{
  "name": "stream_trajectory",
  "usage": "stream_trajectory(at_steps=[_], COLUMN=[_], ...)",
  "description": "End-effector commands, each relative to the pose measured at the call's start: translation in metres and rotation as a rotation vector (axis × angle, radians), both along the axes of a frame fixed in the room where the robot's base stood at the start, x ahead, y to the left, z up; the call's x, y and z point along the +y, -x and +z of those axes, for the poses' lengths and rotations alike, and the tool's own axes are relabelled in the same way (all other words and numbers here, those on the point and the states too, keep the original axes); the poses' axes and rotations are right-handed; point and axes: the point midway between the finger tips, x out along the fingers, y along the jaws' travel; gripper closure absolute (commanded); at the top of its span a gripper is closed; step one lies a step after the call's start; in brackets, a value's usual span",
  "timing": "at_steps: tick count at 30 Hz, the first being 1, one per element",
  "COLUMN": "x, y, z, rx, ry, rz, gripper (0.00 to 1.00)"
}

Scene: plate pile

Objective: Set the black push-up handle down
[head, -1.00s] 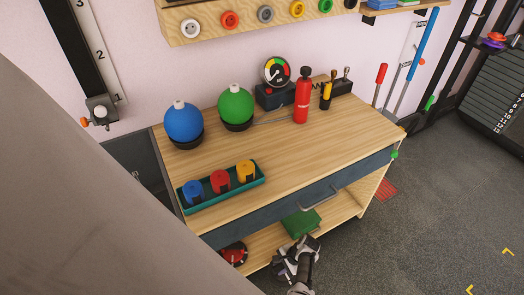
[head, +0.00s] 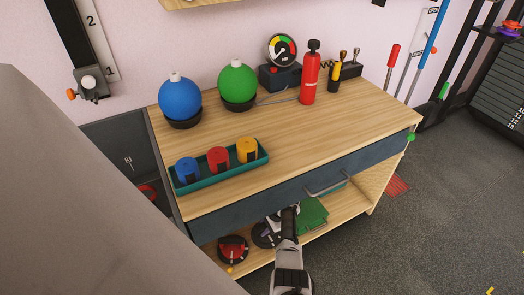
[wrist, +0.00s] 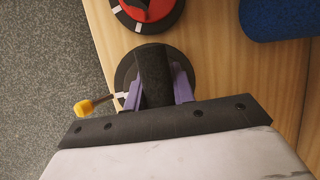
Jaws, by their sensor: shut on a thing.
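The black push-up handle (wrist: 154,68) is upright between the purple fingers of my gripper (wrist: 157,90), with its round dark base below. In the head view, the handle's dark base (head: 264,236) shows at the front of the cabinet's lower shelf (head: 345,208). My gripper (head: 283,214) is shut on the handle and reaches in under the drawer. I cannot tell whether the base touches the shelf. A red handle with a round dark base (head: 233,250) stands just left of it and also shows in the wrist view (wrist: 147,10).
A green block (head: 312,213) lies right of my gripper on the shelf. A blue cylinder (wrist: 278,18) lies near in the wrist view. The drawer handle (head: 325,188) sticks out above. A yellow knob (wrist: 84,107) shows by the base. The floor in front is clear.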

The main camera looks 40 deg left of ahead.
Motion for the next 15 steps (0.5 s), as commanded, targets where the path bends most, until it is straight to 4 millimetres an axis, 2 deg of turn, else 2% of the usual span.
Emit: stream_trajectory(at_steps=[6, 12, 15], x=[0.012, 0.010, 0.010], y=[-0.005, -0.004, -0.005], z=[-0.001, -0.027, -0.034], rx=[-0.004, -0.002, -0.002], ry=[-0.004, -0.002, -0.003], rz=[0.002, 0.001, 0.000], gripper=[1.00, 1.00, 1.00])
